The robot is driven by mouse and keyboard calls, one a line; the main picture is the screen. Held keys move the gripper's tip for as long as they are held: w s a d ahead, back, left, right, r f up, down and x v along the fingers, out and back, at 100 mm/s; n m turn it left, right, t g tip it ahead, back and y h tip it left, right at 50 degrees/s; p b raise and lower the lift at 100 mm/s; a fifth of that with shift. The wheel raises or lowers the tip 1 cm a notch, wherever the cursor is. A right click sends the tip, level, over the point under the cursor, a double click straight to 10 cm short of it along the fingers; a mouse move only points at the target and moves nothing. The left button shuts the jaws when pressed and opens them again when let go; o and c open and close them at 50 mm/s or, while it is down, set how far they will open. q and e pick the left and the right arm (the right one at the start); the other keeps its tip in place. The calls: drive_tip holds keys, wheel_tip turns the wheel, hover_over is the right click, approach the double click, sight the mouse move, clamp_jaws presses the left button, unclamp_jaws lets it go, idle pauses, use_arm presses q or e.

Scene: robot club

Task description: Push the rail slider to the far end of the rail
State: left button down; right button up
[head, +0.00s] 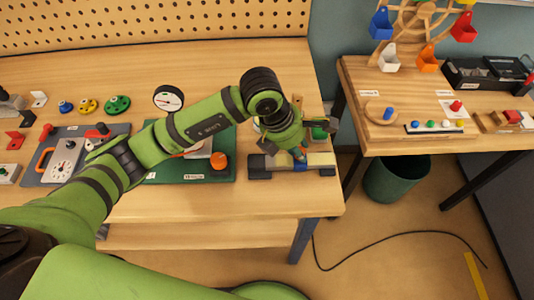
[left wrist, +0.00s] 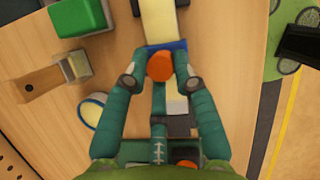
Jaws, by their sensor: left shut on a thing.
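The rail (head: 318,159) lies along the front right part of the workbench, with dark end blocks (head: 327,171) and a pale cream strip. The blue rail slider (head: 301,166) sits on it, right of the middle in the head view. In the left wrist view the slider (left wrist: 181,46) carries an orange knob (left wrist: 160,66). My left gripper (head: 300,153) comes down over the slider from above. In the left wrist view its two teal fingers (left wrist: 162,74) are shut on the orange knob, one on each side. The arm hides part of the rail's back. My right gripper is not seen.
A green board with an orange knob (head: 219,161) stands left of the rail. A green block (left wrist: 80,16) and wooden pieces lie beside the rail. The bench's right edge is close. Beyond a gap stand a green bin (head: 397,180) and a second table (head: 400,145).

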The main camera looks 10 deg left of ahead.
use_arm(q)
drive_tip(key=d+b, duration=0.1)
drive_tip(key=d, duration=0.1)
drive_tip(key=w+d+b, duration=0.1)
drive_tip(key=d, duration=0.1)
drive_tip(key=d+b, duration=0.1)
drive_tip(key=d, duration=0.2)
drive_tip(key=shift+w+f, duration=0.1)
drive_tip(key=shift+w, duration=0.3)
drive_tip(key=c, duration=1.1)
unclamp_jaws()
drive_tip(key=shift+d, duration=0.1)
drive_tip(key=shift+o, duration=0.2)
drive_tip(key=shift+r, duration=0.2)
drive_tip(key=v, duration=1.2)
